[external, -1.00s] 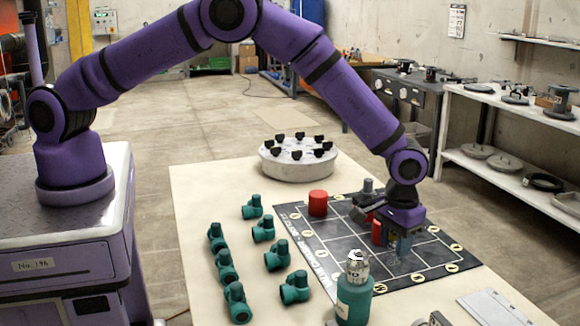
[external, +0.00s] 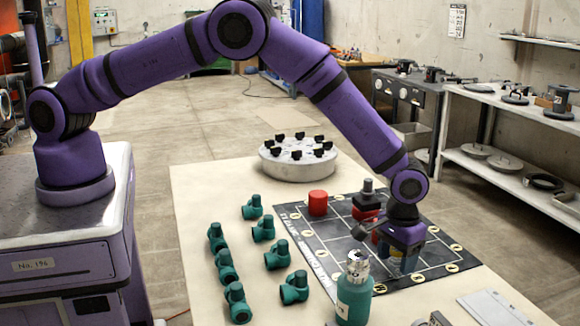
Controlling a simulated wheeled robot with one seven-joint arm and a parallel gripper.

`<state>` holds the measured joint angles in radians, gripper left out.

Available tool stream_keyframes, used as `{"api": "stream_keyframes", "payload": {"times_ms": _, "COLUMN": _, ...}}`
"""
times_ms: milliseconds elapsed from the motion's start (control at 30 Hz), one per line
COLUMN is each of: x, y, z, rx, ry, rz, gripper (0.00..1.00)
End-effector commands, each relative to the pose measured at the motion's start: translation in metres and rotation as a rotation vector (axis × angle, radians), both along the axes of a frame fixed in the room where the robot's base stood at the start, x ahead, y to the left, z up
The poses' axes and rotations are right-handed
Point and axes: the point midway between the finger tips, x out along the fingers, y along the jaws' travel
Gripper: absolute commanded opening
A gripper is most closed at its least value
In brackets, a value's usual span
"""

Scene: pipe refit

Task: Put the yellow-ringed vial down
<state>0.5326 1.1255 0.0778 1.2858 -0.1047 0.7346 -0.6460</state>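My gripper (external: 404,265) points down over the right half of the dark gridded mat (external: 345,262), low and close to its surface. A small blue-grey shape with a touch of yellow shows at the fingers. It is too small to tell whether this is the yellow-ringed vial or part of the fingers, or whether the fingers are shut on it. No other yellow-ringed vial can be made out.
A red cylinder (external: 318,203) and a black-and-red piece with a grey knob (external: 367,202) stand on the mat. A teal jar (external: 354,300) stands at its front edge. Several teal pipe fittings (external: 277,255) stand left. A round carousel (external: 298,164) is behind.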

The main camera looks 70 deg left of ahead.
Motion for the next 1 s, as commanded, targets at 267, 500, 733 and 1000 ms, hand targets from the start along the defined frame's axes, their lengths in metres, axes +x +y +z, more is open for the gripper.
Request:
{"api": "stream_keyframes", "payload": {"times_ms": 267, "x": 0.001, "y": 0.000, "z": 0.008, "rx": -0.002, "ry": -0.002, "rz": 0.000, "gripper": 0.60}}
{"api": "stream_keyframes", "payload": {"times_ms": 500, "x": 0.001, "y": 0.000, "z": 0.049, "rx": -0.001, "ry": -0.003, "rz": 0.000, "gripper": 0.60}}
{"api": "stream_keyframes", "payload": {"times_ms": 733, "x": 0.000, "y": 0.000, "z": 0.093, "rx": -0.002, "ry": -0.002, "rz": 0.000, "gripper": 0.60}}
{"api": "stream_keyframes", "payload": {"times_ms": 1000, "x": 0.000, "y": 0.000, "z": 0.121, "rx": -0.001, "ry": -0.001, "rz": 0.000, "gripper": 0.60}}
